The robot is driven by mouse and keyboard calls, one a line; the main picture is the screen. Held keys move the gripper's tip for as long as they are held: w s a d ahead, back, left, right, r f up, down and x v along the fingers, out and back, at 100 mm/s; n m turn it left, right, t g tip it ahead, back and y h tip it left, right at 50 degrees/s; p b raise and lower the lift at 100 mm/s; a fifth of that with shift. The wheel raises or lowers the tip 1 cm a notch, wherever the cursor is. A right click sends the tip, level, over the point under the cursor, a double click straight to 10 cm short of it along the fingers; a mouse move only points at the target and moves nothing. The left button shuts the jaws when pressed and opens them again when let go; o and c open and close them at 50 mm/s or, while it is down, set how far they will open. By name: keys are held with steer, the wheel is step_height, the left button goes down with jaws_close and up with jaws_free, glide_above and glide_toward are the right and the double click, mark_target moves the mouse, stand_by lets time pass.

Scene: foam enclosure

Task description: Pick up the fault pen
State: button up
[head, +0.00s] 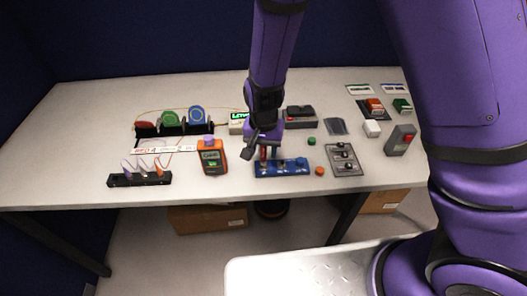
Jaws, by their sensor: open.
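My gripper (262,152) points down over the middle of the table, right above a blue block (284,168). It is open. A small red upright piece (263,154) shows between or just behind the fingers, at the left end of the blue block; it may be the fault pen, but it is too small and too hidden to be sure. I cannot tell whether the fingers touch it. A black rack (126,180) at the front left holds several pale, pen-like pieces, one with an orange part.
An orange meter (212,156) stands left of the blue block. Behind it are reels on a black stand (172,130). To the right are a green button (311,141), an orange cap (319,171), a grey panel (344,160) and a grey box with a red button (400,140).

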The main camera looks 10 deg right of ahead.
steer(key=shift+c, duration=0.4)
jaws_close()
